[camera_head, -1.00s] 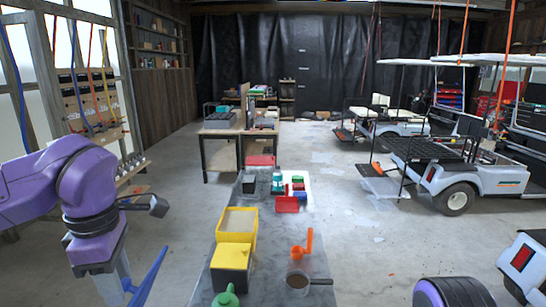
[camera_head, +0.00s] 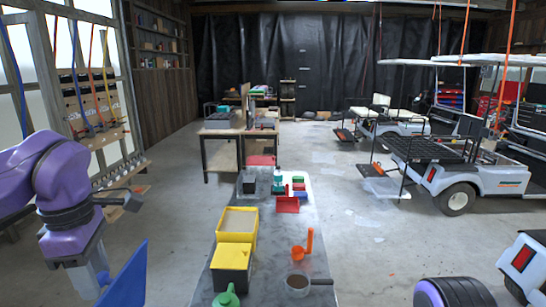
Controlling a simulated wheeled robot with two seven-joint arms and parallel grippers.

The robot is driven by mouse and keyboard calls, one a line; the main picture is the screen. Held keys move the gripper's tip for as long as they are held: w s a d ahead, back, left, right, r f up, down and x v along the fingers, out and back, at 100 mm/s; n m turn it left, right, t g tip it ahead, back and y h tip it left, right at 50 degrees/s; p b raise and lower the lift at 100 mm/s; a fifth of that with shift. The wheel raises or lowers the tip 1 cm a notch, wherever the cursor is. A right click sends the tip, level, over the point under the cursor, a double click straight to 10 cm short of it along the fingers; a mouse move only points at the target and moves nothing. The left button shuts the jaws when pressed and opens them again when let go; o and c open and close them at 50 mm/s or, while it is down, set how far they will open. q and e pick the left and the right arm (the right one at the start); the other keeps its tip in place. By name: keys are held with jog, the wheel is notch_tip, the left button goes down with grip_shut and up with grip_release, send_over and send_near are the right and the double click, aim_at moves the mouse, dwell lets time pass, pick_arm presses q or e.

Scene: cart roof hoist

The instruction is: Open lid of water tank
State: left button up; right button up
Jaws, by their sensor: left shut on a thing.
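My left gripper (camera_head: 104,280) is low at the left, beside the worktable, and is shut on a flat blue panel (camera_head: 128,281). The panel stands tilted and runs off the bottom edge of the view. I cannot tell whether this panel is the lid of the water tank; no tank shows clearly, and what lies below the panel is out of view. My right gripper is not in view; only a purple part of my right arm shows at the bottom right.
Carts (camera_head: 485,178) stand at the right.

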pick_arm(q)
jog(key=shift+w+a, duration=0.1)
jog(key=shift+a, duration=0.05)
jog(key=shift+o, duration=0.2)
jog(key=shift+w+a+f, duration=0.1)
jog(key=shift+a+f, duration=0.05)
jog(key=shift+a, duration=0.95)
jog(key=shift+a+f, duration=0.1)
jog(key=shift+a, duration=0.95)
jog(key=o, duration=0.5)
jog(key=shift+w+d, duration=0.1)
jog(key=shift+w, duration=0.15)
notch_tip(320, 180, up, 8)
jog(key=shift+w+f, duration=0.1)
